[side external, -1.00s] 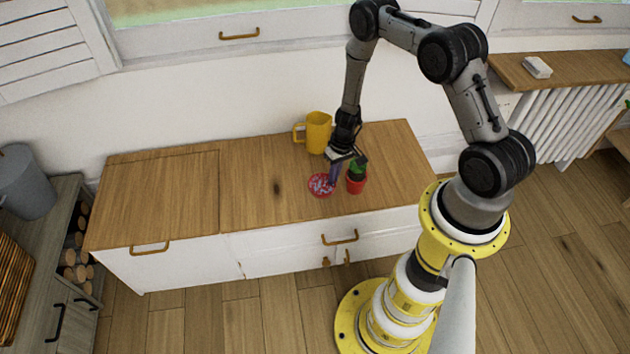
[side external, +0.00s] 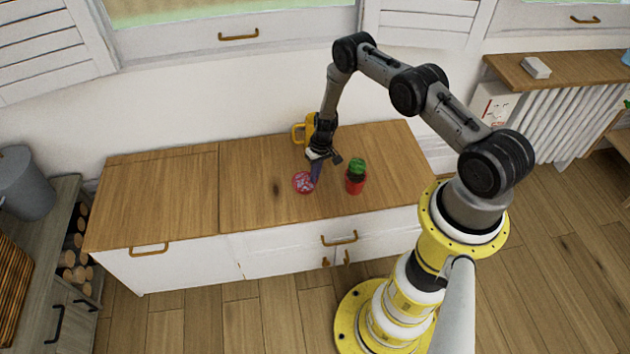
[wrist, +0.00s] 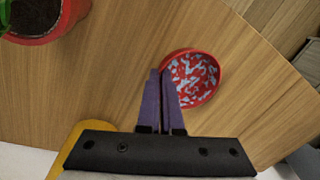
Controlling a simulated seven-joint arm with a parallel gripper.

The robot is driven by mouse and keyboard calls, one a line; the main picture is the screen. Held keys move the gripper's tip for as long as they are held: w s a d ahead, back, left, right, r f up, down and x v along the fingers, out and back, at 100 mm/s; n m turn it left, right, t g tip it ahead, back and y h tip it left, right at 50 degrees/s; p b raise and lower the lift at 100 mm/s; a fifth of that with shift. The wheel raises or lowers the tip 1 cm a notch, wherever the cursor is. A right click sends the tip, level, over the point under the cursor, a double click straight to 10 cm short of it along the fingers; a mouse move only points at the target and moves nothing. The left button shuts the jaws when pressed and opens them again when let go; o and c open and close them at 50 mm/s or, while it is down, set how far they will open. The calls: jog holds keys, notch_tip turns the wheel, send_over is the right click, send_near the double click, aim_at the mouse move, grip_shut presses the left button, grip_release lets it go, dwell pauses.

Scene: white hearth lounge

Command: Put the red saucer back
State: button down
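The red saucer (side external: 303,183), with a pale speckled pattern inside, is over the wooden cabinet top (side external: 180,195), left of the potted cactus. My gripper (side external: 315,178) points down at the saucer's right edge. In the wrist view the two purple fingers (wrist: 160,74) are nearly together, with the near rim of the saucer (wrist: 193,79) at their tips. The gripper looks shut on that rim. I cannot tell whether the saucer touches the wood. The cactus (side external: 357,165) stands in a red pot (side external: 355,184) to the right, apart from the saucer.
A yellow mug (side external: 299,131) stands behind my gripper, partly hidden by it; its edge also shows in the wrist view (wrist: 66,147). The cabinet top to the left is bare. The white wall is close behind the mug. The front edge has handles below it.

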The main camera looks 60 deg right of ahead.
jog(key=shift+f, duration=1.55)
jog(key=shift+f, duration=0.15)
jog(key=c, duration=1.1)
grip_release()
